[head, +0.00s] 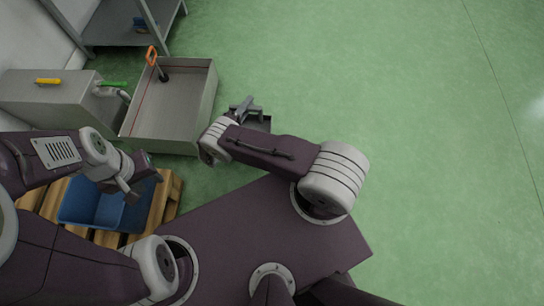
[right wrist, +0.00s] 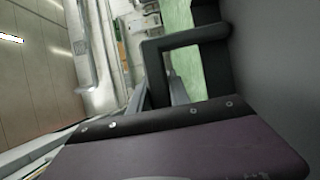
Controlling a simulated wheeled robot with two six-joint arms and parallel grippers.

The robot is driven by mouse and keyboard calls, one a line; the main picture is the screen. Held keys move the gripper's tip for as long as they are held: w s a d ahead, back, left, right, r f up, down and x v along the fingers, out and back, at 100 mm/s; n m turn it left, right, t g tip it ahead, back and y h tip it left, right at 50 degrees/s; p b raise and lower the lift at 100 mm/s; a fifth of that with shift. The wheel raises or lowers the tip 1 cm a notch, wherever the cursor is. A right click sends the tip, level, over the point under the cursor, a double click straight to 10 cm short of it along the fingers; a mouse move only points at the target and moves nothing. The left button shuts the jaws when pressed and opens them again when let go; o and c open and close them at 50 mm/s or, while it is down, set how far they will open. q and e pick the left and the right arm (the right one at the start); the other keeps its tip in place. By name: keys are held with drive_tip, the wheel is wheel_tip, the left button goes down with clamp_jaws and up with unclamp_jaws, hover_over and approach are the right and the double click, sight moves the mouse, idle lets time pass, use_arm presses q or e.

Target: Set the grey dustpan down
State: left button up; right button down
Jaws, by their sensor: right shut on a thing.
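The grey dustpan (head: 260,124) is held by my right gripper (head: 246,106), off the floor and just right of the metal bin in the head view. Only a small part of it shows there, beside and below the fingers. In the right wrist view a dark grey surface, likely the dustpan (right wrist: 278,75), fills the right side close to the camera. A dark angular bar reaches from it toward the fingers. My right gripper is shut on the dustpan. My left gripper (head: 128,192) hangs over a blue crate; its finger gap is not clear.
The open metal bin (head: 208,100) stands on the green floor, with an orange-handled tool (head: 151,56) at its back edge. A grey box (head: 45,97) is left of it. The blue crate (head: 95,207) rests on a wooden pallet (head: 172,195). Floor at right is clear.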

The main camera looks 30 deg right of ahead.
sight(261, 122)
drive_tip(key=s+d+f+b, duration=0.2)
drive_tip(key=s+f, duration=0.1)
drive_tip(key=s+d+f+b, duration=0.2)
drive_tip(key=s+f+b, duration=0.1)
drive_tip(key=f, duration=0.1)
drive_tip(key=s+d+f+b, duration=0.3)
drive_tip(key=f, duration=0.1)
drive_tip(key=shift+s+f, duration=0.1)
drive_tip(key=shift+f, duration=0.05)
drive_tip(key=shift+r+p, duration=0.3)
drive_tip(key=c, duration=1.6)
unclamp_jaws()
drive_tip(key=shift+f, duration=0.2)
drive_tip(key=shift+c, duration=0.2)
drive_tip(key=o, duration=0.4)
